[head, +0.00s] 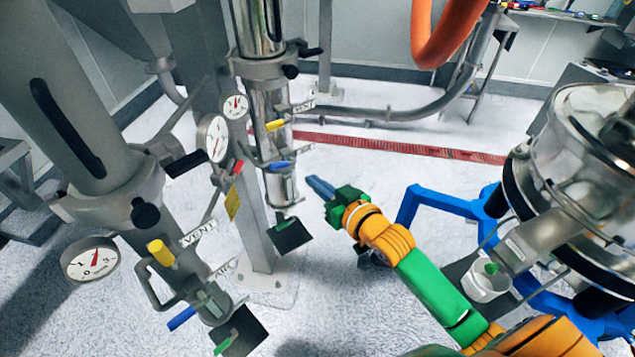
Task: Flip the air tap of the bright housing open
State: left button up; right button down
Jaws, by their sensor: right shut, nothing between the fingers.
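The bright housing (259,30) is a shiny metal cylinder at the top centre, with a narrower shiny body below it. Its air tap has a blue lever (280,165) low on its front, which looks roughly level, pointing sideways. A yellow lever (275,125) sits above it, near a VENT label. My right gripper (313,183) has its blue fingers together and empty. The fingertips point up and left, a little right of and below the blue lever, apart from it in the picture. I cannot tell the depth gap. My left gripper is not in view.
A dull grey housing (70,100) at left has its own yellow lever (160,253) and blue lever (181,318). Gauges (213,138) stand between the housings. A blue frame (440,199) carries a glass-and-metal sifter (580,130) at right. An orange hose (437,35) hangs above.

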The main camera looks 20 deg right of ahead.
aim_at(279, 166)
jog(key=k+j, duration=0.85)
